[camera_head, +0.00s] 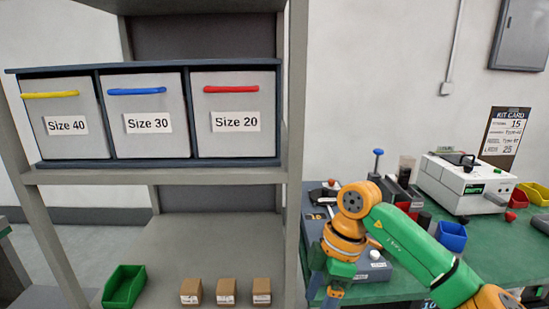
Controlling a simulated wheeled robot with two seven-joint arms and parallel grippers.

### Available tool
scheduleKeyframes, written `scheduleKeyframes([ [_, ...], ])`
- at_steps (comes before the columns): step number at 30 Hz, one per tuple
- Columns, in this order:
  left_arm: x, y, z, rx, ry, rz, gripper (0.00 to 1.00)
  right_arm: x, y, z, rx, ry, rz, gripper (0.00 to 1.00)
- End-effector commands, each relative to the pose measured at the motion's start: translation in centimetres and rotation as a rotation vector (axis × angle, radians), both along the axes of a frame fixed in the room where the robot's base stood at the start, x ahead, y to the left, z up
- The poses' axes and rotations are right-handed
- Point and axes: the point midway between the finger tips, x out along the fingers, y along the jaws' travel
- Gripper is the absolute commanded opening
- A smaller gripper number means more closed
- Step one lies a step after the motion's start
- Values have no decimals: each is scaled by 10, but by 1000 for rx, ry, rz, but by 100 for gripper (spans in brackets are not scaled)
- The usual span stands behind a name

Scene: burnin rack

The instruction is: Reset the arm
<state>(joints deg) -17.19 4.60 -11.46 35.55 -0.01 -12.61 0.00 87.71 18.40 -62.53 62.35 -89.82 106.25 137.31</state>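My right arm (410,245), orange and green, comes in from the lower right and bends down at an orange joint. My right gripper (322,296) points down beside the rack's right post, in front of the green workbench. Its fingers show small and partly overlap, so whether they are open or shut is unclear. I see nothing held in it. My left arm and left gripper are not in view.
A grey rack (160,177) holds drawers labelled Size 40 (65,125), Size 30 (147,123) and Size 20 (236,122). Below are a green bin (124,287) and three small cartons (226,291). The workbench (500,260) carries a white device (465,183) and a blue bin (451,237).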

Motion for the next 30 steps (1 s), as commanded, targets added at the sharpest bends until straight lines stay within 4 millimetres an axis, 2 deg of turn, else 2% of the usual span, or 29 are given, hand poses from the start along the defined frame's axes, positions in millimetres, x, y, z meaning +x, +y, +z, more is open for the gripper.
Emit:
scheduleKeyframes([
  [5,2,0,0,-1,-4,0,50,-8,47,-22,285,42,126,82],
  [9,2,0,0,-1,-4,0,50,-11,99,-34,683,25,179,82],
  [12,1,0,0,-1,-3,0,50,2,126,-39,993,-57,101,82],
  [14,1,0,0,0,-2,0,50,19,131,-49,1163,-146,-29,82],
  [16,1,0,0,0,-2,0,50,48,117,-81,1284,-296,-292,82],
  [17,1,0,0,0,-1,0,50,59,103,-105,1289,-365,-433,82],
  [18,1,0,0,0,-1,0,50,67,82,-139,1250,-439,-595,82],
  [20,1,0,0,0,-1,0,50,68,52,-189,1147,-506,-788,82],
  [21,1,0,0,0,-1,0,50,61,33,-223,1059,-531,-895,82],
  [22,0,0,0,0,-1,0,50,52,19,-248,986,-540,-966,82],
  [23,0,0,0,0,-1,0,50,41,5,-274,909,-542,-1029,82],
  [24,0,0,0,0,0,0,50,21,-13,-307,800,-532,-1106,82],
  [26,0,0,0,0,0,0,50,-17,-38,-354,629,-500,-1196,82],
  [27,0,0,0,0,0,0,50,-47,-53,-382,518,-466,-1244,82],
  [29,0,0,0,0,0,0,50,-96,-73,-418,354,-400,-1296,82],
  [30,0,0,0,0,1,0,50,-132,-83,-439,250,-347,-1317,82],
])
